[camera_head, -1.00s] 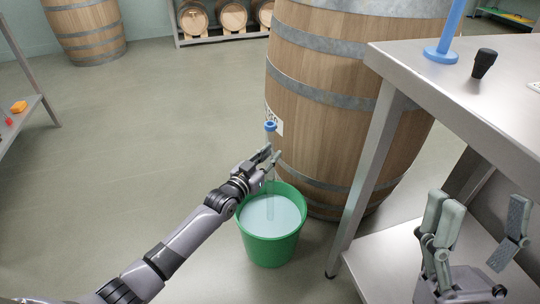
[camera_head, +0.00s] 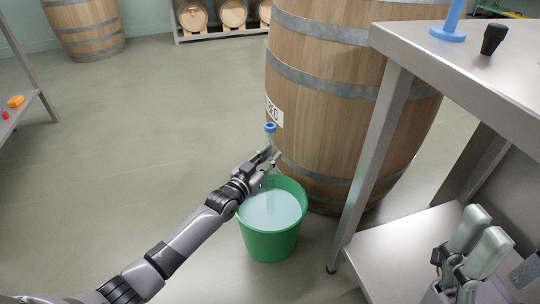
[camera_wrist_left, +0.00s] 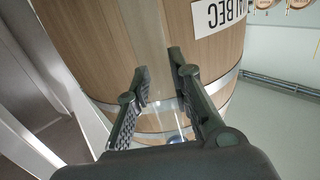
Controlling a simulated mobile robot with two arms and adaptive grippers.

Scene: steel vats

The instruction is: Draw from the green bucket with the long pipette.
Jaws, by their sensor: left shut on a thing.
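The green bucket (camera_head: 270,246) stands on the floor in front of a big barrel and holds pale bluish liquid (camera_head: 272,212). My left gripper (camera_head: 268,160) is above the bucket's back rim, shut on the long pipette (camera_head: 270,129). The pipette is a clear, near-upright tube with a blue top above the fingers. Its lower part reaches down into the bucket; I cannot tell how deep the tip sits. In the left wrist view the fingers (camera_wrist_left: 160,82) show, with the clear tube hard to make out. My right gripper (camera_head: 503,246) is open and empty at the lower right.
The labelled wooden barrel (camera_head: 325,120) stands right behind the bucket. A steel table (camera_head: 440,65) with a lower shelf (camera_head: 400,245) is at the right, carrying a blue stand (camera_head: 448,33) and a black stopper (camera_head: 493,38).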

